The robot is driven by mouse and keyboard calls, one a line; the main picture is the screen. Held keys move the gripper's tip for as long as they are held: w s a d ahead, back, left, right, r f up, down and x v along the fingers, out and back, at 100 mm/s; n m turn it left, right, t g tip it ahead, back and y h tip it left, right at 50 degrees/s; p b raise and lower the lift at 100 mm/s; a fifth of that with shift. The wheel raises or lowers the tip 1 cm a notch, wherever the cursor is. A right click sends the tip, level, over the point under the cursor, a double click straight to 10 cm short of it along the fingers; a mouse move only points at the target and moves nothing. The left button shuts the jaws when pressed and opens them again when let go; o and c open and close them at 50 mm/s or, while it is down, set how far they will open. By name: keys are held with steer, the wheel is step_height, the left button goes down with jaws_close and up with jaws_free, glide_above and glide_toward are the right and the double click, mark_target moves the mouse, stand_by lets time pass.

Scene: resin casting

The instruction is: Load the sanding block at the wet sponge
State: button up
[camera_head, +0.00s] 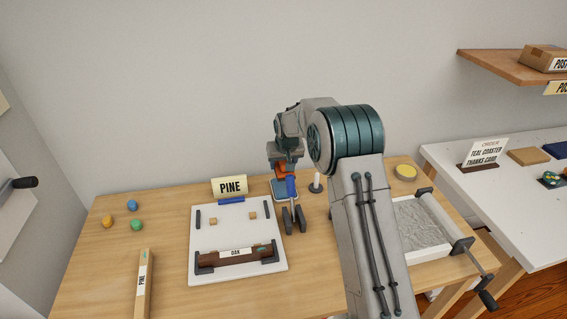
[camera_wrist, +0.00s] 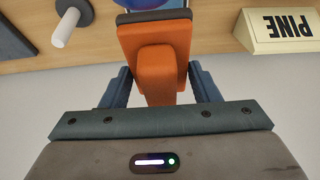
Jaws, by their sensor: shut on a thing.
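My gripper (camera_wrist: 160,88) is shut on the orange sanding block (camera_wrist: 154,55), one blue finger on each side of its grip. In the head view the orange block (camera_head: 284,169) shows small below my wrist. A round yellow item (camera_head: 405,171) sits further right behind my arm. I cannot tell for sure which of these is the wet sponge.
A white board (camera_head: 205,273) holds a dark OAK piece (camera_head: 222,259) in front. A PINE sign (camera_head: 229,185) stands left of the block, and a white peg (camera_head: 316,182) right of it. A grey-filled tray (camera_head: 424,222) with a crank lies right of my arm.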

mark_target(283, 183)
steer(key=shift+f+b, duration=1.35)
steer(key=shift+f, duration=1.55)
steer(key=shift+s+f+b, duration=0.15)
steer(key=shift+f+b, duration=0.5)
steer(key=shift+b, duration=0.05)
stand_by(0.9)
steer(key=shift+r, duration=0.1)
steer(key=shift+d+r+p, duration=0.1)
steer(key=shift+r+p, duration=0.45)
steer(key=shift+r, duration=0.35)
steer(key=shift+r+p, duration=1.15)
steer(key=shift+r, duration=1.55)
